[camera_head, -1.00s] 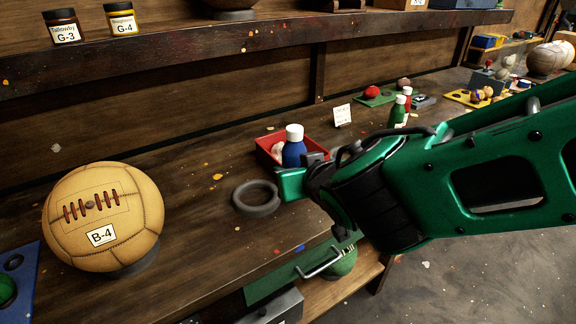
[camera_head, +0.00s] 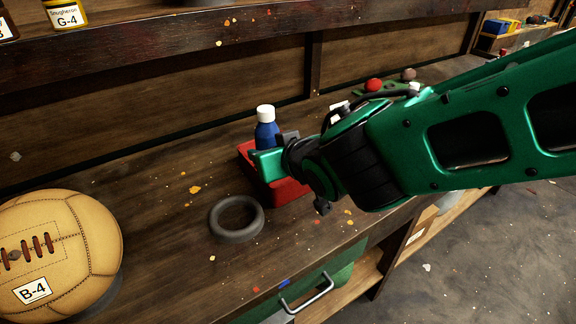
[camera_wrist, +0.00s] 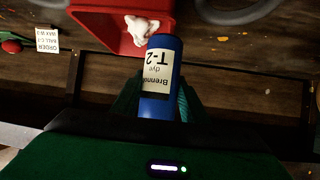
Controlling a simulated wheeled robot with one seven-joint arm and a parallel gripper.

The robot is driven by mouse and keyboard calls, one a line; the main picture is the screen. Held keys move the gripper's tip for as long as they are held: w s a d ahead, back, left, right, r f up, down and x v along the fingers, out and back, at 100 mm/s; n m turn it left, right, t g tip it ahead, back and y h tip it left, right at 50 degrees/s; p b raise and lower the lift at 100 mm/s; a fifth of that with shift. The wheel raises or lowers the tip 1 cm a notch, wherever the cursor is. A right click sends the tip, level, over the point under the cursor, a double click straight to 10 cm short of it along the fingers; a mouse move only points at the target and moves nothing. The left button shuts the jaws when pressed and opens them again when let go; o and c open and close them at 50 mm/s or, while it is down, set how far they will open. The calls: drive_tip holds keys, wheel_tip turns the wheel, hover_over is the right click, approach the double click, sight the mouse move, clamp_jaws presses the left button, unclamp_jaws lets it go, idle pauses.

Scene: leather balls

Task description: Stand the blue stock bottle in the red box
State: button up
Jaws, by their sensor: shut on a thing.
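The blue stock bottle (camera_head: 267,133) has a white cap and stands upright in my gripper (camera_head: 277,153). In the wrist view the blue bottle (camera_wrist: 160,88) shows a label reading T-2, and my gripper (camera_wrist: 158,105) is shut around it. The red box (camera_head: 287,192) sits on the bench just below and behind the bottle and gripper.
A dark ring (camera_head: 237,219) lies on the bench in front of the red box. A tan leather ball (camera_head: 60,250) marked B-4 stands at the left. A shelf (camera_head: 200,50) runs above the back. A small order card (camera_wrist: 47,39) stands near the box.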

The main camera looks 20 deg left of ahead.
drive_tip(key=shift+w+d+f, duration=0.4)
drive_tip(key=shift+w+f, duration=0.75)
drive_tip(key=shift+f, duration=0.3)
drive_tip(key=shift+w+d+f, duration=0.45)
drive_tip(key=shift+w+f, duration=0.75)
drive_tip(key=shift+f, duration=0.25)
drive_tip(key=shift+w+d+f, duration=0.4)
drive_tip(key=shift+w+f, duration=0.75)
drive_tip(key=shift+f, duration=0.3)
drive_tip(key=shift+f, duration=0.1)
drive_tip(key=o, duration=1.2)
drive_tip(key=shift+s, duration=0.1)
drive_tip(key=v, duration=1.2)
drive_tip(key=shift+d, duration=0.15)
